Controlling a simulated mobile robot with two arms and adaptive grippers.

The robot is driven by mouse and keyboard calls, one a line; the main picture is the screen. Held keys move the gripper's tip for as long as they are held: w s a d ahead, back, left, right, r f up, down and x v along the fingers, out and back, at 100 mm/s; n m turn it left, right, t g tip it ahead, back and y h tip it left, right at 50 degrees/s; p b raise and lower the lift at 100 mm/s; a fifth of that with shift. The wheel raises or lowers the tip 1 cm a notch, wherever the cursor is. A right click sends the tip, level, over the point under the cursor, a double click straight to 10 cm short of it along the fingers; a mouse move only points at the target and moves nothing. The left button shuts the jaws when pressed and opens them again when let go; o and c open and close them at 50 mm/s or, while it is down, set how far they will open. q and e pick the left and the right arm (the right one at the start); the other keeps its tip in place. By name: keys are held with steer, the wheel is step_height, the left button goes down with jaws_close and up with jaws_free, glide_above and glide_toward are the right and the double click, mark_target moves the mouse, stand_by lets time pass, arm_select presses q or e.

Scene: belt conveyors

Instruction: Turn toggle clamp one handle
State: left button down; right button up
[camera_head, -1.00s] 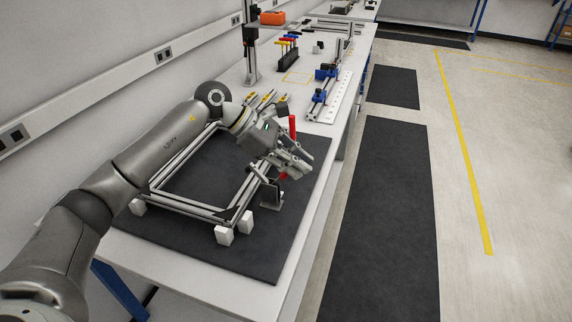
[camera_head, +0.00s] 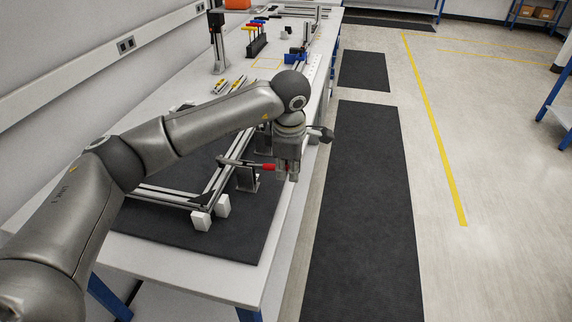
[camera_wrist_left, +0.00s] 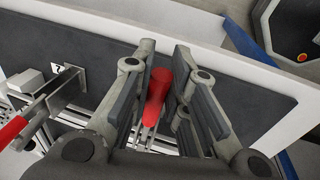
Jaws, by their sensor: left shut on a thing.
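My left gripper (camera_head: 287,172) points down at the right side of the aluminium frame (camera_head: 216,183), near the table edge. In the left wrist view its two fingers (camera_wrist_left: 163,85) are shut on a red toggle clamp handle (camera_wrist_left: 155,97), which lies lengthwise between the pads. Its clamp body is mostly hidden by the gripper. A second red handle (camera_wrist_left: 14,130) shows at the left of that view, near a plate marked 2 (camera_wrist_left: 60,69). In the head view a red handle (camera_head: 267,167) shows just left of the fingers. My right gripper is out of view.
The frame stands on a dark mat (camera_head: 240,236), with white blocks (camera_head: 201,221) at its near corner. The aisle right of the table is clear.

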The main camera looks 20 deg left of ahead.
arm_select(q)
steer(key=shift+f+y+b, duration=0.4)
steer(key=shift+f+y, duration=0.3)
steer(key=shift+y, duration=0.1)
steer(key=c, duration=1.4)
jaws_free()
steer(key=shift+f, duration=0.1)
steer(key=v, duration=1.2)
steer(key=shift+w+d, duration=0.1)
steer(key=shift+w, duration=0.1)
